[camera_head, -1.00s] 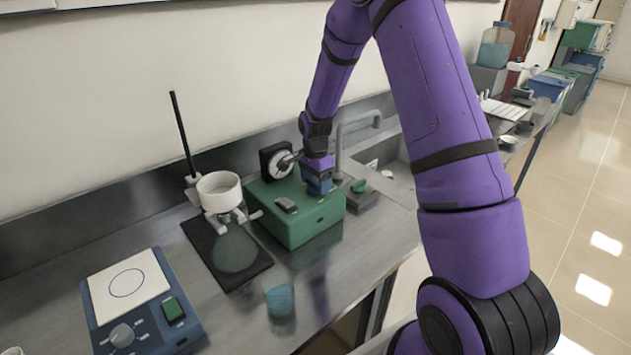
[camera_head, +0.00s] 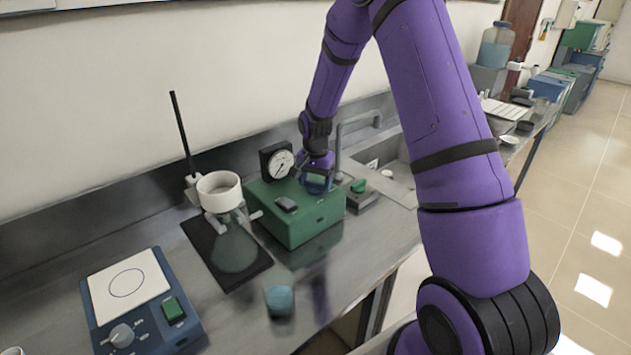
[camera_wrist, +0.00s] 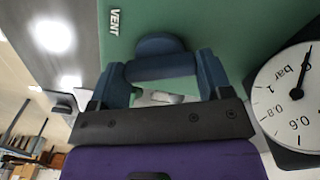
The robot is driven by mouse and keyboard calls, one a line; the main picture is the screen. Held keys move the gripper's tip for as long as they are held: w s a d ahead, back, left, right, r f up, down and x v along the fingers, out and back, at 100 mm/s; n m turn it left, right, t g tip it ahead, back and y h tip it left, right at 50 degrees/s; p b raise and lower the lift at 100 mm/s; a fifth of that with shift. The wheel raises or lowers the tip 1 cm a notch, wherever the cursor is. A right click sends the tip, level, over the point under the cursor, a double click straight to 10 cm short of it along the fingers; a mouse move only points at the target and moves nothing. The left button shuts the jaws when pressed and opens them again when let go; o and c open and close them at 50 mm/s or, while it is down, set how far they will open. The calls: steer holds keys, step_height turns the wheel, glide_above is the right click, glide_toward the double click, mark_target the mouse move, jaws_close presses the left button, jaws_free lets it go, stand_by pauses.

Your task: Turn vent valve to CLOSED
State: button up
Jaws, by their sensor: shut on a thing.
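The vent valve handle (camera_wrist: 160,67) is a blue bar with a rounded blue part behind it, on top of the green pump box (camera_head: 300,222). In the wrist view the white VENT label (camera_wrist: 114,21) is at the upper left of the handle. My gripper (camera_wrist: 160,72) is shut on the handle, with one blue finger at each end of the bar. In the head view my gripper (camera_head: 317,180) is over the right part of the box top. It mostly hides the valve there, and no CLOSED mark can be read.
A dial gauge (camera_head: 278,163) stands at the back of the box, close to my gripper; it also shows in the wrist view (camera_wrist: 290,98). A white funnel (camera_head: 219,190) on a stand is to the left. A sink (camera_head: 385,165) and tap (camera_head: 345,135) lie to the right.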

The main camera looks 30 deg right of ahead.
mark_target(315, 182)
steer(key=n, duration=1.2)
steer(key=shift+n, duration=0.3)
stand_by(0.4)
steer(key=o, duration=0.9)
step_height(315, 182, up, 11)
steer(key=shift+f, duration=0.1)
stand_by(0.5)
